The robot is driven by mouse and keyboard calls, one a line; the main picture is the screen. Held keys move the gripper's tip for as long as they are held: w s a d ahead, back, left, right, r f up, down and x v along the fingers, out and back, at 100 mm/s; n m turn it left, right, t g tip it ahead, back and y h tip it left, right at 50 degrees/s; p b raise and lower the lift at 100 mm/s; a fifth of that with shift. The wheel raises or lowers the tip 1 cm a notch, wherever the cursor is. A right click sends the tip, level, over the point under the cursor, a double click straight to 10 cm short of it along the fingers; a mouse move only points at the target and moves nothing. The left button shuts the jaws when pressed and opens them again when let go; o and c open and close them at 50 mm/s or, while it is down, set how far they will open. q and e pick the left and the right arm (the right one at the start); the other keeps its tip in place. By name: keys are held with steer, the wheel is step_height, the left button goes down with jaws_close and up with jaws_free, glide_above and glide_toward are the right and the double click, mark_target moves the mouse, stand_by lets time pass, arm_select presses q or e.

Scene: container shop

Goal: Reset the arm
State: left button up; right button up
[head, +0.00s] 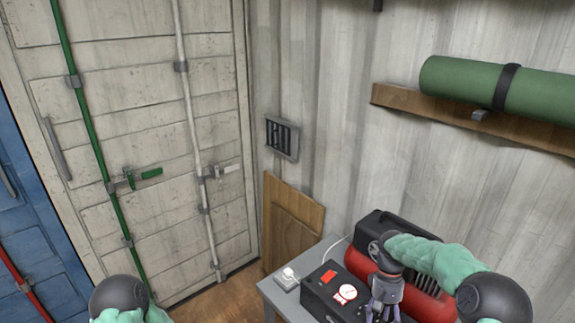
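My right arm, in a green sleeve with dark joints, reaches in from the right of the head view. Its gripper (383,312) points down over the grey table, in front of the black box and the red machine. The fingertips are at the bottom edge of the picture, so I cannot tell how far apart they are or whether they touch anything. Only a dark joint and some green sleeve of my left arm show at the bottom left; the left gripper is out of view.
The grey table (268,288) holds a black box (318,300) with a red switch and round gauge, a white-grey socket (287,278) and a red-black machine (358,262). A green roll (450,78) lies on a wooden shelf (400,98). Container doors (150,150) stand left.

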steer(key=s+a+f+t+y, duration=0.1)
steer(key=s+a+f, duration=0.35)
steer(key=f, duration=0.55)
steer(key=s+a+f+t+y, duration=0.1)
steer(key=s+a+f+y, duration=0.15)
steer(key=a+f, duration=0.5)
steer(key=s+a+f+m+t, duration=0.15)
steer(key=s+f, duration=0.25)
steer(key=s, duration=0.4)
steer(key=s+a+f+m+t, duration=0.15)
steer(key=s+f, duration=0.25)
steer(key=s, duration=0.4)
arm_select(q)
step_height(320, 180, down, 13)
steer(key=b, duration=1.3)
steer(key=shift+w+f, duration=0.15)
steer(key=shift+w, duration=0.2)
arm_select(e)
step_height(320, 180, down, 11)
steer(key=w+a+n, duration=0.1)
steer(key=w+a, duration=0.1)
steer(key=shift+a, duration=0.15)
